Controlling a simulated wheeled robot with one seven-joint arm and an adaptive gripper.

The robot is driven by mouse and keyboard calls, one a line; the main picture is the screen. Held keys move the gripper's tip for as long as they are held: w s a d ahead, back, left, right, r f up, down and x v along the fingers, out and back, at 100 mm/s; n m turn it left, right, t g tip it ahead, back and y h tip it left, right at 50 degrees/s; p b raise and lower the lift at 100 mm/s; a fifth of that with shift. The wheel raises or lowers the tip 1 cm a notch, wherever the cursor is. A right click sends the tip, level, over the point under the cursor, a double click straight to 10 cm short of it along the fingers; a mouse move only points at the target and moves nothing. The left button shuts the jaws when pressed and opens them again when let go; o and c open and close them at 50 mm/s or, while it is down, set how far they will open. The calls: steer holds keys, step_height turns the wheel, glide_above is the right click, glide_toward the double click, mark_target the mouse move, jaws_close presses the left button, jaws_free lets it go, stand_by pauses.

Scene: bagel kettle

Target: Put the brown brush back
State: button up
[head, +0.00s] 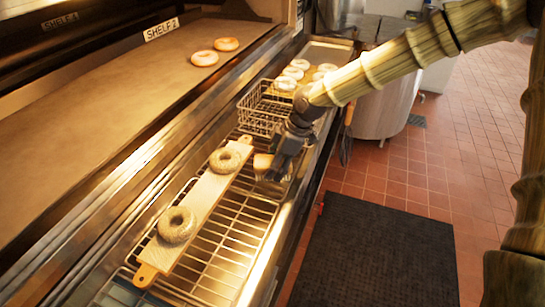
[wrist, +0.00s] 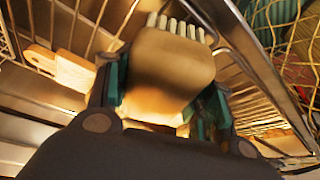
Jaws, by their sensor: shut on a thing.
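My gripper (head: 273,173) is low over the wire rack, just right of the long wooden board. It is shut on the brown brush (head: 262,162), whose tan block shows at the jaws' left side. In the wrist view the brush (wrist: 170,65) sits between the two fingers of my gripper (wrist: 165,95), with a row of pale bristle tufts at its far end. Part of the brush is hidden by the jaws in the head view. I cannot tell whether the brush touches the rack.
The wooden board (head: 203,203) carries two seeded bagels (head: 177,224) on the wire rack (head: 217,262). A wire basket (head: 262,115) stands just behind my gripper. A tray (head: 330,50) of pale bagels lies beyond it. A shelf (head: 110,90) with two bagels is left.

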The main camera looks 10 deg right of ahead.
steer(key=w, duration=0.1)
steer(key=w+p, duration=0.1)
steer(key=w, duration=0.3)
steer(key=shift+w+d+f, duration=0.1)
steer(key=shift+d, duration=0.25)
steer(key=shift+w+d+p, duration=0.1)
steer(key=shift+w+p, duration=0.3)
steer(key=shift+p, duration=0.1)
steer(key=shift+f+p, duration=0.7)
steer(key=shift+f, duration=1.05)
steer(key=shift+f, duration=0.1)
steer(key=o, duration=1.1)
steer(key=shift+o, duration=0.2)
steer(key=b+v, duration=0.2)
steer(key=v, duration=1)
steer(key=shift+b, duration=0.4)
